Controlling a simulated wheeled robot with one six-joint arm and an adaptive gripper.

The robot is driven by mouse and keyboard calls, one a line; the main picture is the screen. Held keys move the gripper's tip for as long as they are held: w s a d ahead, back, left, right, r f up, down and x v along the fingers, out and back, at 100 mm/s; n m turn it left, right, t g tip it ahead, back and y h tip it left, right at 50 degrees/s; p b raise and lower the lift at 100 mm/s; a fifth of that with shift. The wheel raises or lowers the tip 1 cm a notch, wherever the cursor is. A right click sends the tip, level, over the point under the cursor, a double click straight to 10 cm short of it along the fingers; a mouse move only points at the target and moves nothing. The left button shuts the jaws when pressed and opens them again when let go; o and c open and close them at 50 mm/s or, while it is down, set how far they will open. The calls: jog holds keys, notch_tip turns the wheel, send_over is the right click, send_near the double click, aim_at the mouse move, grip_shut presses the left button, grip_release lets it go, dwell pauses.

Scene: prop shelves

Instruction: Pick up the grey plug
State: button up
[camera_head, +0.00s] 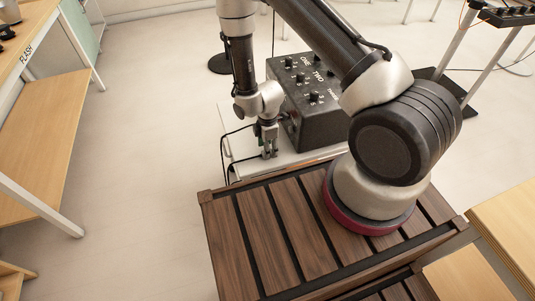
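My gripper (270,155) points down over the front left part of a light grey table (238,148), close to the left side of a black box (312,118). The box has several switches and white lettering on top. The fingertips are near the tabletop, but they are too small to tell whether they are open, shut or touching anything. I cannot make out a grey plug; it may be hidden by the gripper or too small to see.
A dark cable (225,150) hangs over the table's left edge. My wooden slatted base lies in front. A wooden shelf marked FLASH (28,50) stands at left, and a wooden surface (510,225) at right. The pale floor (135,130) at left is clear.

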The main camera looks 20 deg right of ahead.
jog(key=shift+f, duration=0.95)
jog(key=c, duration=1.1)
notch_tip(320, 180, up, 10)
